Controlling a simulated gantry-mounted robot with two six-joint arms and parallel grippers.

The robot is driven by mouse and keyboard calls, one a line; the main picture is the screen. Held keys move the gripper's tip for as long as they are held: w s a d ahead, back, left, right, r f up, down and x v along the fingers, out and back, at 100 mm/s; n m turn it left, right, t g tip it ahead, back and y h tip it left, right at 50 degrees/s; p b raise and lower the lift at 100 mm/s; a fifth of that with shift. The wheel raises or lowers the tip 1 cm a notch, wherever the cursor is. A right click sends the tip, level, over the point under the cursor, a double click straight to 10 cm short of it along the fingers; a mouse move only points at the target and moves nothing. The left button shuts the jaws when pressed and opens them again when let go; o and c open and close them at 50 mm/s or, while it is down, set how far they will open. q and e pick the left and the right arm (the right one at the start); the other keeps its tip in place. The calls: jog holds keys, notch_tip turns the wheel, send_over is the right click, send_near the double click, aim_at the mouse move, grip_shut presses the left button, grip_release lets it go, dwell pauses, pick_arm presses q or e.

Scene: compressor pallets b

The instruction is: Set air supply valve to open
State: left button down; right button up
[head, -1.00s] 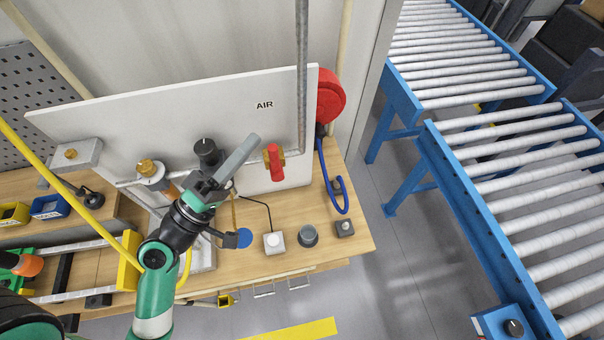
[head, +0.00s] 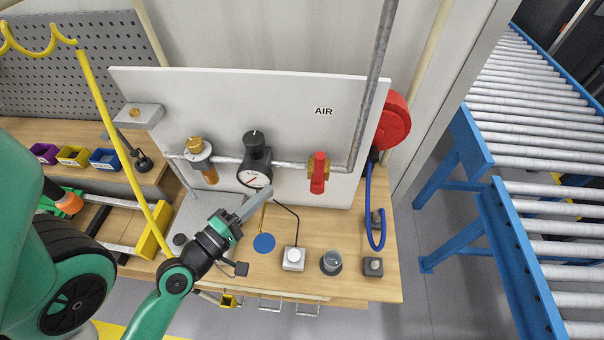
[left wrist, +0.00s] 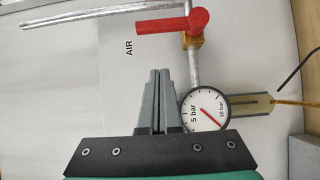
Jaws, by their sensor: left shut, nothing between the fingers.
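The red-handled air supply valve (head: 318,175) sits on the horizontal pipe under the AIR label, its handle crosswise to that pipe. It also shows at the top of the left wrist view (left wrist: 172,24), on a brass body. My left gripper (head: 268,193) is shut and empty, in front of the panel to the lower left of the valve, apart from it. In the left wrist view its fingers (left wrist: 158,75) are together, with the red handle beyond their tips. My right gripper is not in view.
A pressure gauge (head: 254,177) under a black knob and a brass-topped filter (head: 200,160) sit left of the valve. A red hose reel (head: 392,122) is to the right. The bench (head: 345,225) holds a white button box (head: 293,258) and small grey parts.

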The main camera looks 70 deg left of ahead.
aim_at(319, 171)
pick_arm(q)
jog(key=w+a+p, duration=0.2)
jog(key=w+p, duration=0.1)
jog(key=w, duration=0.7)
jog(key=shift+w+a, duration=0.15)
jog(key=shift+a, duration=0.25)
jog(key=shift+w+d+r+m+p, duration=0.15)
jog(key=shift+m+p, duration=0.15)
jog(key=shift+p, duration=0.2)
